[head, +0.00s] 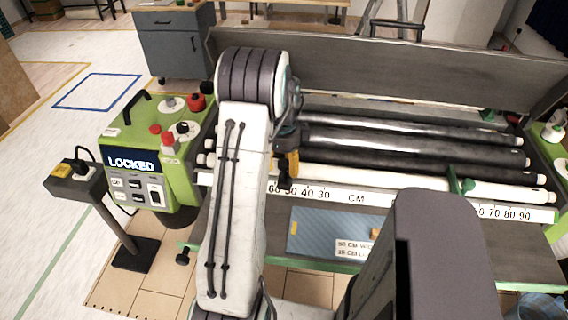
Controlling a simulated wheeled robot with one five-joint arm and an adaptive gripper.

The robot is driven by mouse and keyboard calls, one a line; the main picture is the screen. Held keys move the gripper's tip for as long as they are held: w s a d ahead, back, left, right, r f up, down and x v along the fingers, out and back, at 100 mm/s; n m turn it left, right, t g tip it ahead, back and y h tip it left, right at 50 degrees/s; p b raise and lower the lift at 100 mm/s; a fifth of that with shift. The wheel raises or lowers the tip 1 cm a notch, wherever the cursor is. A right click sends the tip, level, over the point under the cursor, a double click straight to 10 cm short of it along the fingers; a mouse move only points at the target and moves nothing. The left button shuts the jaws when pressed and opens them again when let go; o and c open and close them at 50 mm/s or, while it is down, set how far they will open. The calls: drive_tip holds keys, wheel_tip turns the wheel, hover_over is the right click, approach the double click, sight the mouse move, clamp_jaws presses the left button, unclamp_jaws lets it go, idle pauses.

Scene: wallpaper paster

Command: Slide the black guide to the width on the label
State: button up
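A ruler scale (335,196) marked in CM runs along the front of the pasting machine. A small black piece (284,184), which looks like the black guide, shows at the scale's left part near the 60 and 50 marks. My gripper (288,158) is just above it, mostly hidden behind my arm. I cannot tell if it touches the guide or how its fingers stand. A white label (357,249) lies on a blue patterned sheet (318,228); its text seems to read 50 CM wide, but it is partly covered by my own body.
A green guide (461,182) sits on the scale's right part. Dark and white rollers (400,150) lie behind the scale. A green control box (150,150) on the left shows LOCKED, with red buttons on top. A black post stand (78,180) is at far left.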

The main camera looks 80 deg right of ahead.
drive_tip(key=shift+r, duration=0.1)
drive_tip(key=r, duration=1.2)
drive_tip(key=shift+a, duration=0.2)
idle(0.7)
